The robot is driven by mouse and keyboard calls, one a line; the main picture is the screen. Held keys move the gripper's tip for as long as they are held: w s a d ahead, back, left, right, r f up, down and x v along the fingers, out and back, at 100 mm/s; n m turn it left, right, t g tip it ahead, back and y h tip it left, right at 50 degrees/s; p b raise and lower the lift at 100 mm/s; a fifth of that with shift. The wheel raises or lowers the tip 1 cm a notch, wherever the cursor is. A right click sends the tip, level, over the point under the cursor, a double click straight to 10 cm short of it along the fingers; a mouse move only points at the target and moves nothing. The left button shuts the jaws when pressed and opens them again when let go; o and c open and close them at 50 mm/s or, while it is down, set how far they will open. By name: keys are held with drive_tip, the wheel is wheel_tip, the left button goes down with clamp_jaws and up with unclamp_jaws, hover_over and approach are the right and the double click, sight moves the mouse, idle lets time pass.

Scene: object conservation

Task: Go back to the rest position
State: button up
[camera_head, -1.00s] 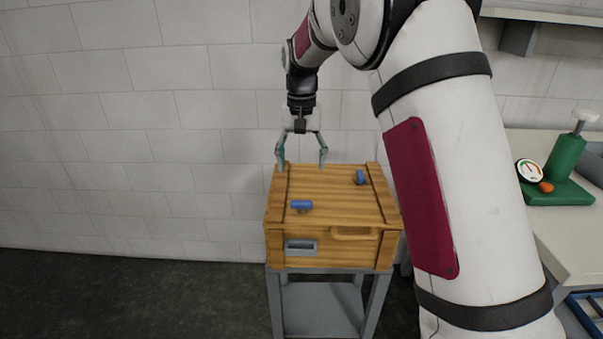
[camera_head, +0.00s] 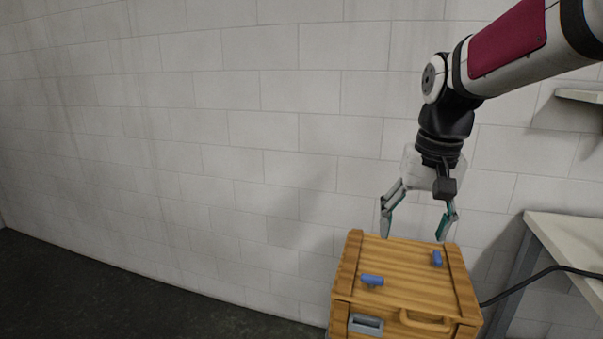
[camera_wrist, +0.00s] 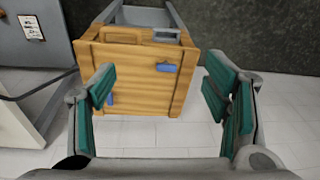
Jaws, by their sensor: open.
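My gripper (camera_head: 415,222) is open and empty. In the head view it points down just above the back edge of a wooden crate (camera_head: 412,262). It also shows in the wrist view (camera_wrist: 160,108), its two teal-padded fingers wide apart with nothing between the pads. The crate also shows in the wrist view (camera_wrist: 140,75).
A pale table (camera_head: 565,250) stands at the right, with a black cable running towards the crate. A white block wall (camera_head: 250,130) is behind. The dark floor (camera_head: 130,300) at the left is clear.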

drive_tip(key=s+n+t+p, duration=0.2)
drive_tip(key=s+p, duration=0.1)
drive_tip(key=s, duration=2.1)
drive_tip(key=shift+s+r+p, duration=0.4)
drive_tip(key=shift+r, duration=0.05)
